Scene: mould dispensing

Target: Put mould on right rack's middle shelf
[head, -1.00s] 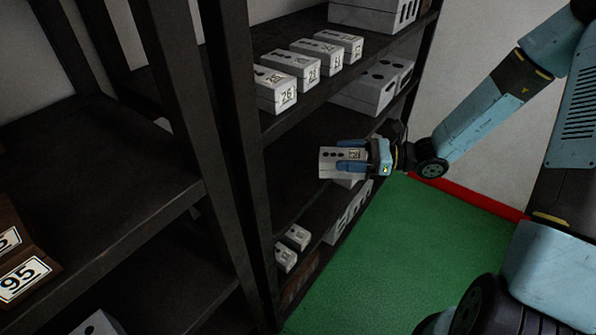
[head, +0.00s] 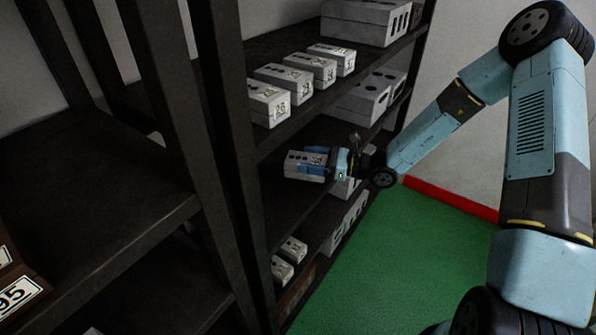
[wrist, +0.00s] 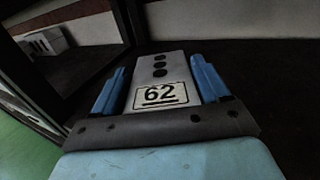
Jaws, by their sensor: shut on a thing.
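My gripper (head: 317,162) is shut on a pale grey mould (head: 300,165) with dark round holes on top. In the wrist view the mould (wrist: 172,70) lies between the two blue fingers (wrist: 158,85) and bears a label with the number 62. In the head view the gripper and mould are inside the right rack, over its middle shelf (head: 285,205), below the shelf with the labelled moulds. I cannot tell whether the mould touches the shelf.
Several labelled moulds (head: 268,101) and larger blocks (head: 365,20) stand on the shelf above. Small moulds (head: 293,249) sit lower down. A dark upright post (head: 228,150) stands left of my gripper. Another rack (head: 90,190) is at the left. Green floor (head: 370,270) is clear.

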